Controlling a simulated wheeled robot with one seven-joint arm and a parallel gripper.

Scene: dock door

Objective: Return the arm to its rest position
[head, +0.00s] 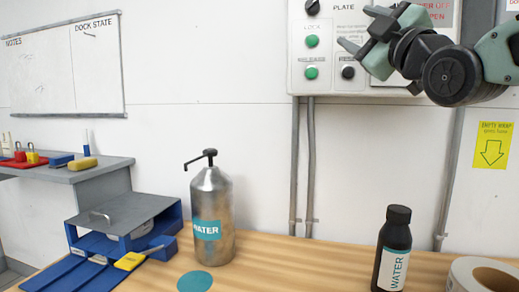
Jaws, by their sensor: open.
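My gripper (357,28) is at the upper right in the head view, raised well above the wooden bench in front of the wall control panel. My arm comes in from the right edge. The gripper and wrist cover part of the panel (325,75). I cannot tell whether the fingers touch the panel.
On the bench (290,262) stand a metal pump can (212,245), a dark water bottle (395,240) and a tape roll (490,270). A blue and grey stand (125,212) is left. A shelf (95,168) holds padlocks. The bench middle is clear.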

